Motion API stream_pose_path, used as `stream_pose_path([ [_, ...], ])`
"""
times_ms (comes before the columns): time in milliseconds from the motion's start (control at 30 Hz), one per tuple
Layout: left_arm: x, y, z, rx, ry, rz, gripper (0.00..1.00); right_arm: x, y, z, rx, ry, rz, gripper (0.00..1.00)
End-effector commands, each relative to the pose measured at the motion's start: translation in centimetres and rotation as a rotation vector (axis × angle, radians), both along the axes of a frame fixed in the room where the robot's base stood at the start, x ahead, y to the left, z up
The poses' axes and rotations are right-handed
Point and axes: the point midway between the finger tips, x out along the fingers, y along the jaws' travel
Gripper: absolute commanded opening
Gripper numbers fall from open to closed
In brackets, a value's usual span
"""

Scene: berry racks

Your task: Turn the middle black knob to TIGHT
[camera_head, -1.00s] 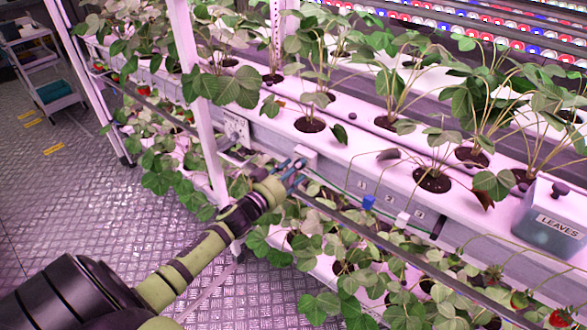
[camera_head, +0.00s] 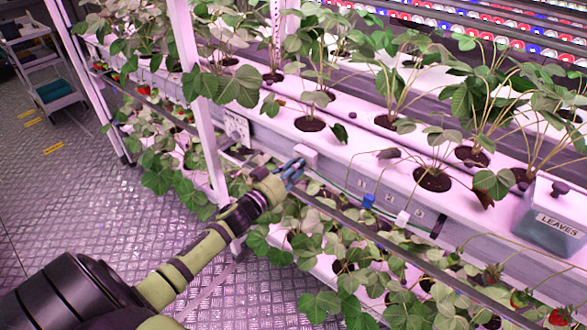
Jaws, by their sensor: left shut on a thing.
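My left gripper (camera_head: 291,170) reaches in from the lower left to the front of the white rack gutter. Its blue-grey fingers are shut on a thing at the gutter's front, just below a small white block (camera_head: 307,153). That thing is hidden by the fingers; its place fits the middle black knob, but I cannot make out the knob or its TIGHT mark. A pale panel (camera_head: 237,127) with small dark marks is on the gutter's front to the left, too small to read. My right gripper is not in view.
A dark rail (camera_head: 345,216) runs below the gutter, close to my gripper. A LEAVES box (camera_head: 549,228) stands far right.

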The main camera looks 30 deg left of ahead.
Motion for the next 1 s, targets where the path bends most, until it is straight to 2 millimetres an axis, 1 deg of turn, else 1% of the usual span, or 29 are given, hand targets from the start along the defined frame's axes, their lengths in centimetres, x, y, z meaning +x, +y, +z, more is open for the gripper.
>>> stream_pose_path([
  [33, -0.09, -0.08, -0.33, 0.002, 0.006, 0.0, 0.0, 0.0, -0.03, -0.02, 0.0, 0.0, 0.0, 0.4],
  [267, -0.11, -0.08, -0.39, 0.027, 0.005, 0.0, 0.0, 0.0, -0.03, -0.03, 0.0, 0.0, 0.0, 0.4],
  [467, -0.1, -0.05, -0.42, 0.099, 0.0, 0.0, 0.0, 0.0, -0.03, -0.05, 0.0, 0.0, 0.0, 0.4],
  [667, -0.11, -0.01, -0.45, 0.252, -0.012, 0.001, 0.0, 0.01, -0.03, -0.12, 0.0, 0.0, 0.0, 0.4],
  [1000, -0.11, 0.06, -0.48, 0.577, -0.037, 0.0, 0.0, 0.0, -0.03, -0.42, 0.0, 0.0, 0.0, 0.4],
])
